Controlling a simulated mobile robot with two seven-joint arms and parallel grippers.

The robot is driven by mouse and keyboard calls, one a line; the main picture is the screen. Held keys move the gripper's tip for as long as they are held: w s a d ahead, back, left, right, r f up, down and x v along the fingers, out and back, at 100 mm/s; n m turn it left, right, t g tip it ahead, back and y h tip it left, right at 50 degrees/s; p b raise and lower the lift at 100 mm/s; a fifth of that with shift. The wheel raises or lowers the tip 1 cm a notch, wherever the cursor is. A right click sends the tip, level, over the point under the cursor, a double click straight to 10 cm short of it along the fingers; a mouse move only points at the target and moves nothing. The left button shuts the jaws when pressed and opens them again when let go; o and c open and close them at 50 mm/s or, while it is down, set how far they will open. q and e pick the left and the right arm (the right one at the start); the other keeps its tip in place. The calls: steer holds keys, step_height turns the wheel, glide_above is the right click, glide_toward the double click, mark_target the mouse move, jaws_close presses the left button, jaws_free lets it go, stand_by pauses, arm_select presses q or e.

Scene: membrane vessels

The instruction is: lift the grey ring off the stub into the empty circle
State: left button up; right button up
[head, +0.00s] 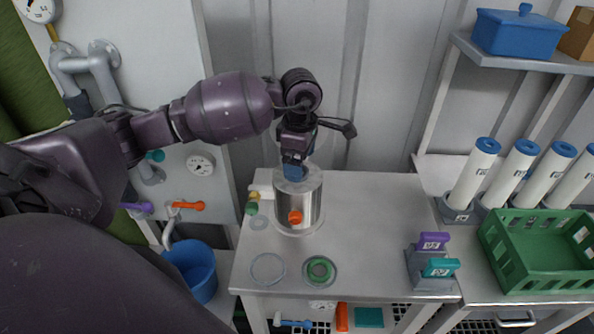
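A steel cylindrical vessel (310,195) with an orange knob (295,217) stands on the grey bench. My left gripper (294,172) points down onto its top; a blue part shows at its lower end, and I cannot tell whether its fingers are open or shut. I cannot make out the grey ring or the stub; the gripper covers part of the vessel's top. An empty outlined circle (268,282) is on the front left of the bench. A green ring (319,279) lies in the circle beside it. My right gripper is not in view.
A small pale disc (259,223) lies left of the vessel, near white, yellow and green fittings (252,208). Purple (433,240) and teal (441,267) handled pieces stand in a grey holder on the right. White blue-capped tubes (474,172) and a green crate (540,282) are further right.

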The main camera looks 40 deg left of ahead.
arm_select(q)
step_height(320, 180, down, 2)
steer(key=shift+f, duration=0.25)
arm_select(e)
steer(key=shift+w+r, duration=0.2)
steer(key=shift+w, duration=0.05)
arm_select(q)
steer(key=shift+c, duration=0.3)
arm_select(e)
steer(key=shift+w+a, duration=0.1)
arm_select(q)
steer(key=shift+c, duration=1.1)
steer(key=c, duration=0.7)
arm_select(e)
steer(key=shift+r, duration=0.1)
arm_select(q)
steer(key=shift+r, duration=0.1)
